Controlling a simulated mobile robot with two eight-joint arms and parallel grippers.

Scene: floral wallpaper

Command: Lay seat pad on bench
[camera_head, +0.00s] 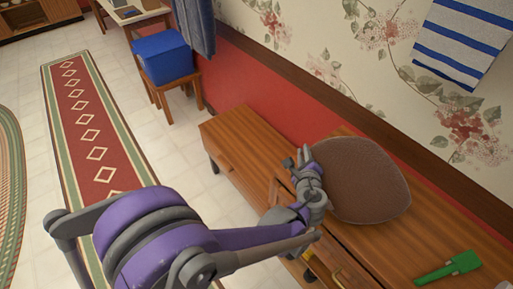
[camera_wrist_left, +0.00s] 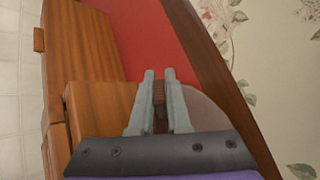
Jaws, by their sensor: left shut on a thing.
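The seat pad (camera_head: 362,180) is a brown rounded cushion, held tilted over the wooden furniture along the wall. My left gripper (camera_head: 304,162) is shut on its left edge. In the left wrist view the fingers (camera_wrist_left: 159,88) pinch the pad, and part of it (camera_wrist_left: 206,110) shows to the right of them. The wooden bench-like unit (camera_head: 238,128) with drawer fronts runs along the red lower wall; its bare left end shows. Part of its top is hidden behind the pad and arm. I cannot tell whether the pad touches it. My right gripper is not in view.
A green object (camera_head: 450,267) lies on the wooden top at lower right. A blue box (camera_head: 163,57) sits on a small wooden stool at the back. A striped towel (camera_head: 465,42) hangs on the wall. The tiled floor at left holds a red runner (camera_head: 85,120).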

